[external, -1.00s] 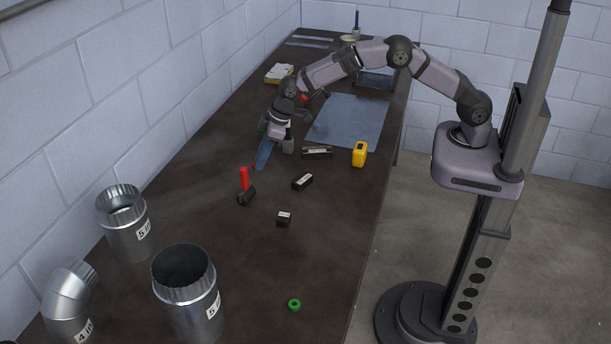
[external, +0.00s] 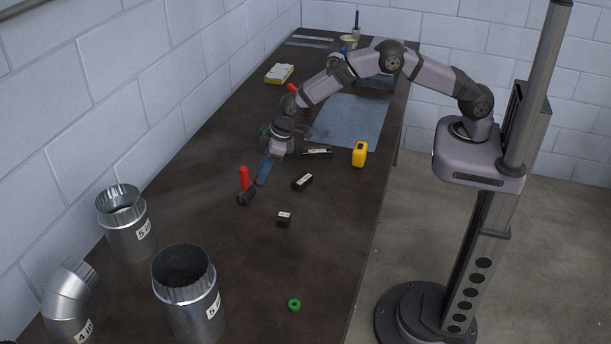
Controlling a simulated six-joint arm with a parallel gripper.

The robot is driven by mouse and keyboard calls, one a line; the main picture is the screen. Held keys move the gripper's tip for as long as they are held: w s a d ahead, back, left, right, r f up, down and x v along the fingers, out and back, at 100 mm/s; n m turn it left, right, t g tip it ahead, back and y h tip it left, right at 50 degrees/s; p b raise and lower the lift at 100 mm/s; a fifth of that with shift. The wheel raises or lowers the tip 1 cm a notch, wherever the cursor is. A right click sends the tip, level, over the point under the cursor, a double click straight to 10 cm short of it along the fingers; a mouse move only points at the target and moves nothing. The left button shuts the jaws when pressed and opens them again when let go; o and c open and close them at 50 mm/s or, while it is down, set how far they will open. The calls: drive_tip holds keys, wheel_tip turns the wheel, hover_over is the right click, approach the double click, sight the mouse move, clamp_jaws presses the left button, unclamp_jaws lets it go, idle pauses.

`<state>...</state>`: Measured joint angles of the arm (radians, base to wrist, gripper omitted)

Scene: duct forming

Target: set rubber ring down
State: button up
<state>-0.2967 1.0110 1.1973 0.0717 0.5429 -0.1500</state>
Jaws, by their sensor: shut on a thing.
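A small green ring (external: 294,305) lies flat on the dark bench near its front right, well away from my gripper. My gripper (external: 276,151) is low over the middle of the bench, pointing down. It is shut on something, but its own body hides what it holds. A small green bit (external: 263,130) shows just left of my wrist; I cannot tell what it belongs to. A blue strip (external: 265,170) shows right below the fingers; I cannot tell whether they touch it.
A red-handled tool (external: 244,180), black blocks (external: 302,181) and a yellow box (external: 360,154) stand around the gripper. A grey-blue sheet (external: 352,122) lies to its right. Metal ducts (external: 188,290) stand at the front left. The bench around the green ring is clear.

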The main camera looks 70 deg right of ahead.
drive_tip(key=shift+f, duration=0.15)
drive_tip(key=shift+f, duration=0.1)
drive_tip(key=o, duration=1)
drive_tip(key=shift+r, duration=0.3)
drive_tip(key=b+v, duration=0.3)
drive_tip(key=v, duration=0.9)
